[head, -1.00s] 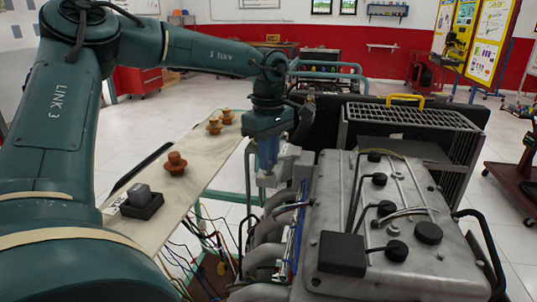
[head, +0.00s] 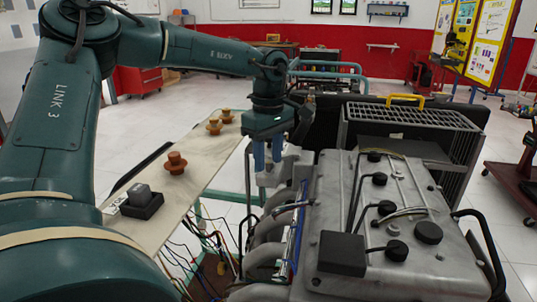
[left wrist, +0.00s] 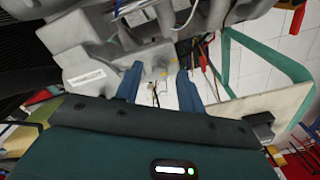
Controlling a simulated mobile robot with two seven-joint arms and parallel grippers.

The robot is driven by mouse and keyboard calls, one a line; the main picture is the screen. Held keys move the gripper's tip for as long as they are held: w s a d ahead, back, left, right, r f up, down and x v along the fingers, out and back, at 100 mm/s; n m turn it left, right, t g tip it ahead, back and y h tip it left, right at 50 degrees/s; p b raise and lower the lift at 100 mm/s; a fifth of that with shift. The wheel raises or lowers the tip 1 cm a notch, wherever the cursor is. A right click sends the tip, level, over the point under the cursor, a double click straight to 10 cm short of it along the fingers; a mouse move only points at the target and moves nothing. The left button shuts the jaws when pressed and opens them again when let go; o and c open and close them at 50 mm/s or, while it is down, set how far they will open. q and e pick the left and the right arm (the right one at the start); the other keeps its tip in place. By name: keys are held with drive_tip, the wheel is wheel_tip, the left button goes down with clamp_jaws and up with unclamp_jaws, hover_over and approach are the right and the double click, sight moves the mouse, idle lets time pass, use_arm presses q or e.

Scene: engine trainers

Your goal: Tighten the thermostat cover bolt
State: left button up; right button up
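The engine (head: 400,200) stands right of centre in the head view. My left gripper (head: 268,175) points down at its left rear corner, beside a light grey casting (head: 294,160) that may carry the thermostat cover. In the left wrist view the gripper's two blue fingers (left wrist: 159,95) are apart with nothing clamped between them. Beyond the gap is a grey casting (left wrist: 152,55) with small yellowish spots that may be bolt heads. I cannot tell which is the cover bolt. My right gripper is out of view.
Loose wires (head: 205,240) hang below. A radiator (head: 410,130) stands behind the engine. Clear floor lies beyond the bench.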

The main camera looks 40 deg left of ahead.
sight(268, 161)
use_arm(q)
wheel_tip(268, 161, up, 13)
idle(0.4)
idle(0.5)
